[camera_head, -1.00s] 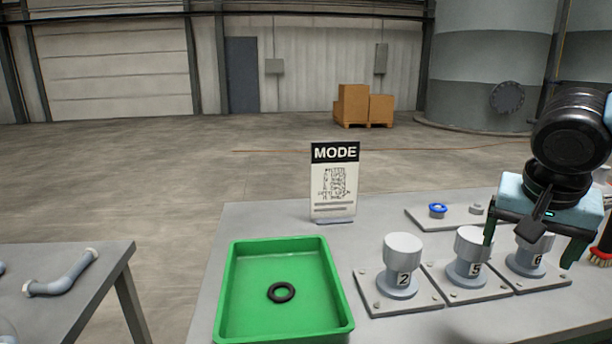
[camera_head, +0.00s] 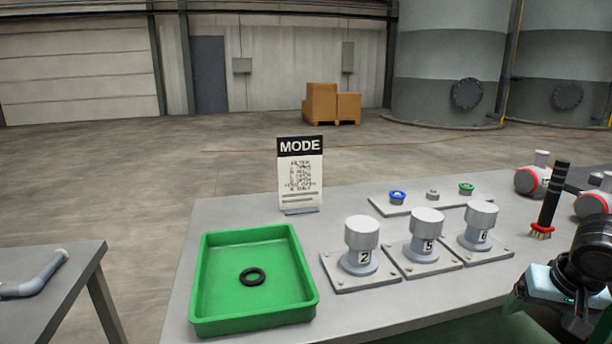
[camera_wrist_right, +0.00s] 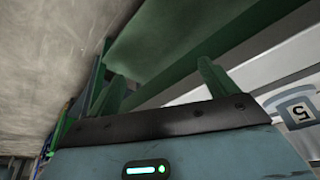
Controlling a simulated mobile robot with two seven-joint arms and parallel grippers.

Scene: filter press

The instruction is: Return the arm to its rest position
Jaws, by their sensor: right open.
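My right gripper (camera_head: 548,306) is at the lower right of the head view, low at the table's front edge, to the right of the numbered posts. Its fingers are partly cut off by the frame there. In the right wrist view its two green fingers (camera_wrist_right: 162,88) stand apart with nothing between them. My left gripper is not in view.
The grey table (camera_head: 350,300) holds a green tray (camera_head: 201,290) with a black ring (camera_head: 252,277), posts numbered 2 (camera_head: 361,245), 5 (camera_head: 425,236) and 6 (camera_head: 477,227), a MODE sign (camera_head: 300,175) and a brush (camera_head: 550,200). A side table (camera_head: 60,300) stands at left.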

